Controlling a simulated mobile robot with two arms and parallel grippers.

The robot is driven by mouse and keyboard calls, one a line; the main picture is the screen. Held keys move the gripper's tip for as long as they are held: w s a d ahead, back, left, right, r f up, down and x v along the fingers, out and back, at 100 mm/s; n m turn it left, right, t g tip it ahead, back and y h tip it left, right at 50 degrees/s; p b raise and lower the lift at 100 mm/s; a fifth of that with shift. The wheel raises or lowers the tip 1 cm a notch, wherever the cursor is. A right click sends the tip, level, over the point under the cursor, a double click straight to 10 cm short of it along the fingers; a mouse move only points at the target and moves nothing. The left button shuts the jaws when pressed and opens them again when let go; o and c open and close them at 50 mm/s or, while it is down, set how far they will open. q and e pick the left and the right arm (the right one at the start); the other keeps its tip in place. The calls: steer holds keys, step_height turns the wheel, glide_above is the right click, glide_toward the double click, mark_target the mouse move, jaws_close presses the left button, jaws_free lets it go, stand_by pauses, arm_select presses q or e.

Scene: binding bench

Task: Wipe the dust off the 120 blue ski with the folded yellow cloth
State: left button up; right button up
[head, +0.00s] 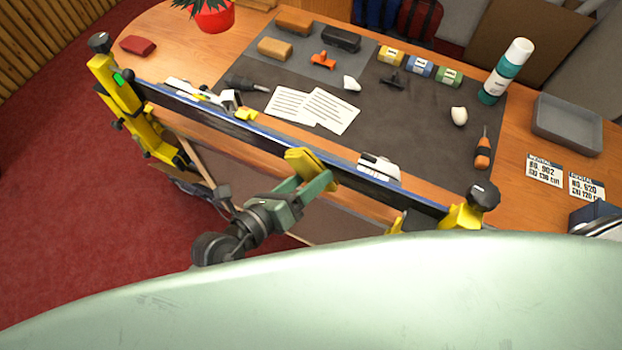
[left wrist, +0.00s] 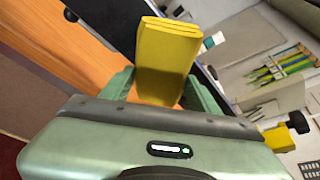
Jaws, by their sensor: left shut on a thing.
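The blue ski (head: 250,128) lies clamped between two yellow vises, running from upper left to lower right along the front of the bench; its bindings stand on it. My left gripper (head: 318,183) is shut on the folded yellow cloth (head: 305,163), which is at the ski's near edge, around its middle. In the left wrist view the cloth (left wrist: 167,60) stands upright between the green fingers, against the dark ski (left wrist: 112,22). I cannot tell whether the cloth touches the ski. No dust can be made out. My right gripper is not in view.
Yellow vises (head: 128,100) hold the ski's left end and, at right, the other end (head: 465,212). Behind on the bench lie papers (head: 330,108), a screwdriver (head: 483,150), a spray can (head: 507,70), a grey tray (head: 567,124) and rental cards (head: 545,171).

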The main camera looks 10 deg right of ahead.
mark_target(222, 129)
arm_select(q)
steer(key=shift+w+a, duration=1.05)
steer(key=shift+a, duration=0.3)
steer(key=shift+w+a, duration=1.05)
steer(key=shift+a, duration=0.25)
steer(key=shift+w+a, duration=1.05)
steer(key=shift+a, duration=0.3)
steer(key=shift+w+a+b, duration=0.65)
steer(key=shift+w+a, duration=0.5)
steer(key=shift+a, duration=0.25)
steer(key=shift+w+a+b, duration=0.45)
steer(key=shift+w+a, duration=0.3)
steer(key=shift+a, duration=0.25)
steer(key=shift+w+a+b, duration=0.4)
steer(key=shift+w+a, duration=0.35)
steer(key=shift+a, duration=0.2)
steer(key=shift+w+a+b, duration=0.45)
steer(key=shift+w+a, duration=0.3)
steer(key=shift+a, duration=0.25)
steer(key=shift+w+a+b, duration=0.4)
steer(key=shift+a+b, duration=0.05)
steer(key=shift+a, duration=0.05)
steer(key=shift+w+a+b, duration=0.5)
steer(key=shift+w+a, duration=0.25)
steer(key=shift+a, duration=0.25)
steer(key=shift+s, duration=0.1)
